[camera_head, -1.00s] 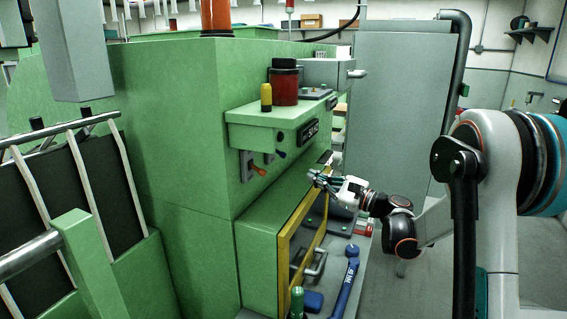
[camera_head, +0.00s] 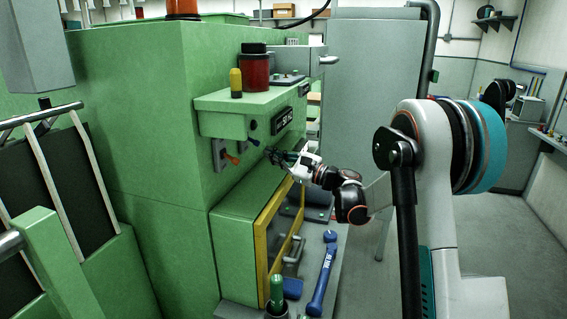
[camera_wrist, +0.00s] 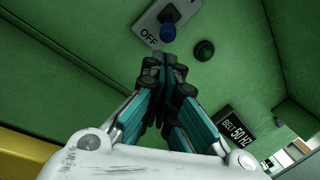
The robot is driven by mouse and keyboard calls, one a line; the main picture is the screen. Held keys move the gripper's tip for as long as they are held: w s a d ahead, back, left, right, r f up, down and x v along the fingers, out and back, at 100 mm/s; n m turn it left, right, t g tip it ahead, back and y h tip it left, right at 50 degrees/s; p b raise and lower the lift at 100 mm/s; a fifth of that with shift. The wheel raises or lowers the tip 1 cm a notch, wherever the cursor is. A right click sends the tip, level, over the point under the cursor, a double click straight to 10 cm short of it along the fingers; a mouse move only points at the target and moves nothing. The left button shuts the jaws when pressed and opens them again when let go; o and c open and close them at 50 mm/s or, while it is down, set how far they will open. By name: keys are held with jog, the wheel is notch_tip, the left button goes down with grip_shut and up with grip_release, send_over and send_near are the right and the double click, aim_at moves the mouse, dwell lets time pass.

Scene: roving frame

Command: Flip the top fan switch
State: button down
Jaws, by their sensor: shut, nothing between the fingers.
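A switch with a blue knob (camera_wrist: 168,31) sits on a grey plate marked OFF in the wrist view. It also shows in the head view (camera_head: 254,141) on the green machine face. A second switch, with an orange lever (camera_head: 231,158) on a grey plate, is lower and to its left in the head view. I see no fan label on either. My gripper (camera_wrist: 164,62) is shut and empty, with its fingertips just below the blue knob in the wrist picture. In the head view my gripper (camera_head: 270,153) is to the right of the blue knob. Contact cannot be told.
A black knob (camera_wrist: 204,49) and a BELT 50 Hz display (camera_wrist: 236,130) are on the same panel. A green ledge (camera_head: 215,101) above carries a red jar (camera_head: 255,72) and a yellow container (camera_head: 235,82). A yellow-framed door (camera_head: 262,262) is below. Open floor lies to the right.

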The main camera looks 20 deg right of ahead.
aim_at(253, 141)
jog(key=shift+x, duration=1.7)
jog(key=shift+d+r, duration=0.1)
jog(key=shift+r, duration=0.05)
jog(key=shift+s+d+r+g+h+p, duration=0.1)
jog(key=shift+r+g+h+p, duration=0.05)
jog(key=shift+g+h+p, duration=0.15)
